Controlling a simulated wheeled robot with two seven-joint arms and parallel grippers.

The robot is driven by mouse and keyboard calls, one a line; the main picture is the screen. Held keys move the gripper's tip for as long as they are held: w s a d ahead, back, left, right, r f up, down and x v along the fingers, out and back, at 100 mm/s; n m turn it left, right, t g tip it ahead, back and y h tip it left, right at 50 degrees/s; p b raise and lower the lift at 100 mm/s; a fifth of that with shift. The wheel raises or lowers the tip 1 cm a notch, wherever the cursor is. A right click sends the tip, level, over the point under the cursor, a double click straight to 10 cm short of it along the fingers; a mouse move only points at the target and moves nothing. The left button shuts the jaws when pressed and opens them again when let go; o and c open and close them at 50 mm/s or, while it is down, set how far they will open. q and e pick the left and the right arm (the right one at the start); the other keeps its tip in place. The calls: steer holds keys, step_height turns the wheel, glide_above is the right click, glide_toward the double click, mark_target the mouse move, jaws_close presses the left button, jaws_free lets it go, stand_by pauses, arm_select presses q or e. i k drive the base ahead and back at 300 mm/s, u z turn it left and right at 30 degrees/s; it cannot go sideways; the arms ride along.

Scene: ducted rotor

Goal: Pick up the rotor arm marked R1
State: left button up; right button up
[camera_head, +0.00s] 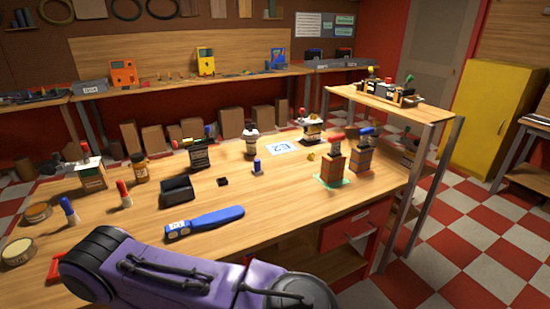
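No part with a readable R1 mark shows. A long blue piece (205,222) with a small white label at its left end lies flat near the front of the wooden table. Its label is too small to read, so I cannot tell if it is the rotor arm. One of my purple arms crosses the bottom of the view in front of it, apart from it in the picture. Neither gripper's fingers show.
The wooden table (262,195) holds a black holder (177,191), a white marked card (281,147), a brown block (332,168) on a green mat, and several bottles at left. A raised shelf (378,101) stands at right. The table's centre is fairly clear.

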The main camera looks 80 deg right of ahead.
mark_target(172, 231)
steer(key=z, duration=2.2)
